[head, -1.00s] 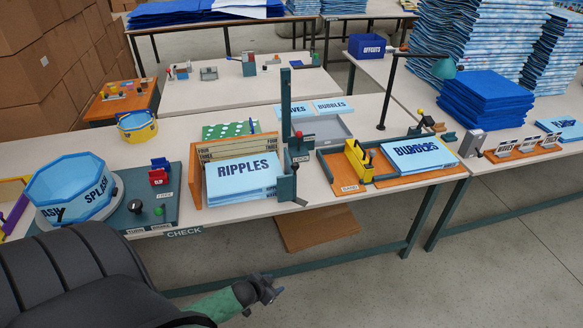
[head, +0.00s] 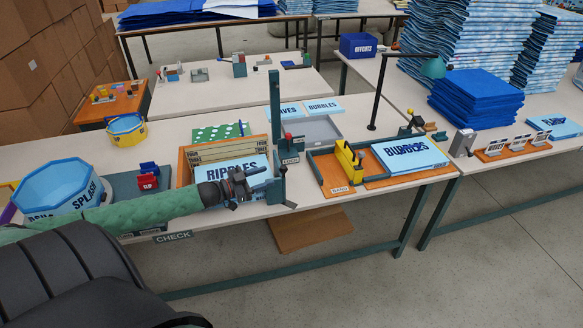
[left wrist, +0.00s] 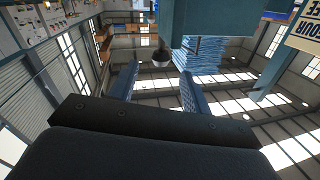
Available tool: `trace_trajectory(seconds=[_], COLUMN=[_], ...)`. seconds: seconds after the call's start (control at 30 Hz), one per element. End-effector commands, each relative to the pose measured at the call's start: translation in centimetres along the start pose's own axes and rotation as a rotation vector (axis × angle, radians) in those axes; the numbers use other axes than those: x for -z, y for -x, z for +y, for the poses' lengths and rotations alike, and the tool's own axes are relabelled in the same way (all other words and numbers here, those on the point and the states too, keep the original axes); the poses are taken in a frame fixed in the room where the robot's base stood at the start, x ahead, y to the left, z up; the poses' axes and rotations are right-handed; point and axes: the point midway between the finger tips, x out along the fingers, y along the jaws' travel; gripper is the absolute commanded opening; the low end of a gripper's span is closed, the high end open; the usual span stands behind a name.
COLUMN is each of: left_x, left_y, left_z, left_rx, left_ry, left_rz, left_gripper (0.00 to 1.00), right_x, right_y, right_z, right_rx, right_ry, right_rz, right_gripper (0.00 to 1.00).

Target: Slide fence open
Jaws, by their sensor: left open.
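The teal fence piece (head: 277,191), with a small dark knob on top, stands at the right end of the RIPPLES stack (head: 222,172) in an orange-sided holder (head: 184,167). My left gripper (head: 245,186) is open and empty in front of the stack, pointing right toward the fence, apart from it as far as I can tell. It hides part of the stack. In the left wrist view, the open fingers (left wrist: 159,88) have a dark, pale-bottomed knob (left wrist: 161,57) beyond them, under a teal block (left wrist: 210,20). My right gripper is out of view.
A tall teal post (head: 275,110) and a LOCK label (head: 290,161) stand behind the fence. A tray with a yellow clamp (head: 347,160) and BUBBLES sheets (head: 408,157) is to the right. A blue SPLASH tub (head: 62,190) is at the left.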

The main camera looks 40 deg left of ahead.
Motion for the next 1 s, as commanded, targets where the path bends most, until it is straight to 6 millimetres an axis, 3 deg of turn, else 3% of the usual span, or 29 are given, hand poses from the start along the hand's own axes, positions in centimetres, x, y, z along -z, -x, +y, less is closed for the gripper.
trace_trajectory(seconds=[0.17,0.5,0.8,1.0], left_x=[0.3,0.4,0.5,0.3], left_y=[-0.3,-2.9,-5.5,-7.0], left_z=[-0.4,-0.4,-0.4,-0.3], left_rx=[-0.005,-0.004,-0.004,-0.004], left_ry=[0.0,-0.001,-0.002,0.0], left_rz=[0.009,0.009,0.009,0.008], left_gripper=[0.48,0.48,0.48,0.48], right_x=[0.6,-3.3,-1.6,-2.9], right_y=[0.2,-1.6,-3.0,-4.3], right_z=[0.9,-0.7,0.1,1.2], right_rx=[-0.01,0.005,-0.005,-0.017], right_ry=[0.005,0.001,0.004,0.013], right_rz=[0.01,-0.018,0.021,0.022], right_gripper=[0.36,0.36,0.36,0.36])
